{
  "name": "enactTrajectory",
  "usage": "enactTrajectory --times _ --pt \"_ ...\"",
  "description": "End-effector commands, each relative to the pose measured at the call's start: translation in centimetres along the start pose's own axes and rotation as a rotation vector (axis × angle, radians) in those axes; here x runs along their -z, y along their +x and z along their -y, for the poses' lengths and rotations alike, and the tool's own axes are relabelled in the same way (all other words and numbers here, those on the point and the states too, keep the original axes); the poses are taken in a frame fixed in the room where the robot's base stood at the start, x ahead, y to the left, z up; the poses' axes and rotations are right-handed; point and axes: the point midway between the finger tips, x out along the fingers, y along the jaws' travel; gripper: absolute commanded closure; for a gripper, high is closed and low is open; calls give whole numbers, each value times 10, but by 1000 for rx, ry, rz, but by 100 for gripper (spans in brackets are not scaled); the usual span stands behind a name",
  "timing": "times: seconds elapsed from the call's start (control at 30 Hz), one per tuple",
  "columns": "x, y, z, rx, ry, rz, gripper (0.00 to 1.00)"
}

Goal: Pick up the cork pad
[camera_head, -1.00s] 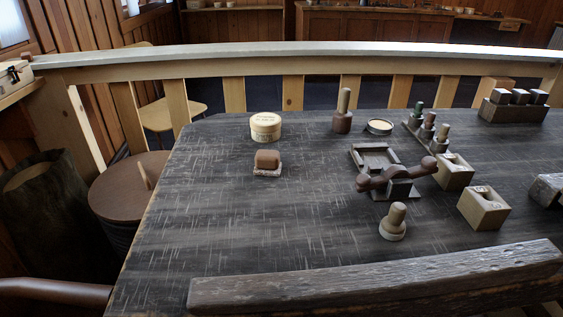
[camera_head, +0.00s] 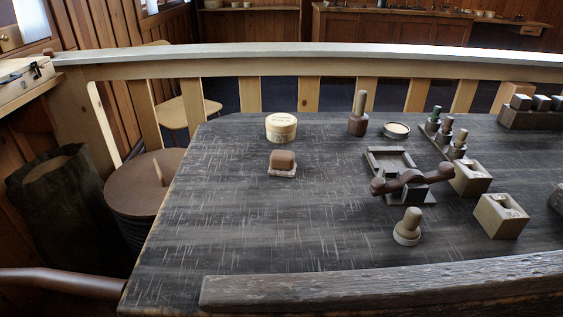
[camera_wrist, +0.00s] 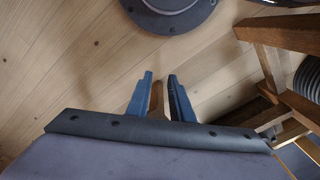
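A small rounded tan-brown block (camera_head: 282,159) sits on a pale, speckled flat base on the dark table, left of the middle in the head view. It looks most like the cork pad, but I cannot be sure of its material. My gripper (camera_wrist: 160,75) shows only in the wrist view. Its two blue-grey fingers stand apart with nothing held between them. A brown shape shows beyond the gap, over the plank floor. The gripper is away from the tabletop things, and the block is not in the wrist view.
A round labelled box (camera_head: 281,128) stands behind the block. To the right are a wooden tray (camera_head: 376,168), a dark two-handled tool (camera_head: 414,178), a knobbed piece (camera_head: 407,228) and pale blocks (camera_head: 501,217). A rough beam (camera_head: 380,285) lines the front edge. The left tabletop is clear.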

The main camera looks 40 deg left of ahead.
Motion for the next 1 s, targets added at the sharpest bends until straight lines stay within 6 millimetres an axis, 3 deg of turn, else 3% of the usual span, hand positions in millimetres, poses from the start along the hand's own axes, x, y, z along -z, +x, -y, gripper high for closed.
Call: enactTrajectory --times 0.27,0.4,0.43,0.77,0.87,1.0 --pt "0 0 0 0 0 0 78" --pt "0 0 0 0 0 0 44" --pt "0 0 0 0 0 0 42" --pt "2 -4 -1 -3 -2 -3 42" --pt "10 -18 -5 -17 -11 -10 42" --pt "33 -57 -20 -64 -40 -38 42"
